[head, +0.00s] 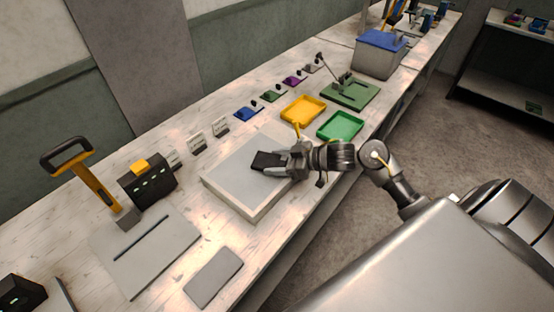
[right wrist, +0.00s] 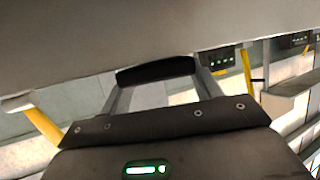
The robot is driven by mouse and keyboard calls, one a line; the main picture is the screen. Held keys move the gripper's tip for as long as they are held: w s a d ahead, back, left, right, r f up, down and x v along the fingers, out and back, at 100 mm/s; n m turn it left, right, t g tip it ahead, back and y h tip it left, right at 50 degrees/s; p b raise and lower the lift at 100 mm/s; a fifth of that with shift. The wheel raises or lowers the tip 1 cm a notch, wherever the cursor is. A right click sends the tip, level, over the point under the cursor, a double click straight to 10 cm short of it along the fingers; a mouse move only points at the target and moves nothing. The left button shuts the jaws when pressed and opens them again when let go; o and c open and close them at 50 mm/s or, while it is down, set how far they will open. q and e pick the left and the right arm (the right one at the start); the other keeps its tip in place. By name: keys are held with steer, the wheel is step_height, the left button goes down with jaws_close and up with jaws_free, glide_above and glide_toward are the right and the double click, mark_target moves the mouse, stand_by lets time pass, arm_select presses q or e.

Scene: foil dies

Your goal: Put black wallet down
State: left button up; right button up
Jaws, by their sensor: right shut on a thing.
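The black wallet (head: 268,161) is a small dark flat piece held over the pale grey raised slab (head: 232,180) on the bench. My right gripper (head: 283,162) is shut on its right end. In the right wrist view the black wallet (right wrist: 155,72) spans between the two grey fingertips of my right gripper (right wrist: 156,82). I cannot tell whether the wallet touches the slab. My left gripper is not in view.
A yellow tray (head: 303,111) and a green tray (head: 340,125) lie beyond the slab. Several small coloured pieces line the bench's back. A green-based lever press (head: 349,94) stands farther off.

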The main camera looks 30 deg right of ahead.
steer(key=shift+f, duration=0.15)
steer(key=o, duration=1.1)
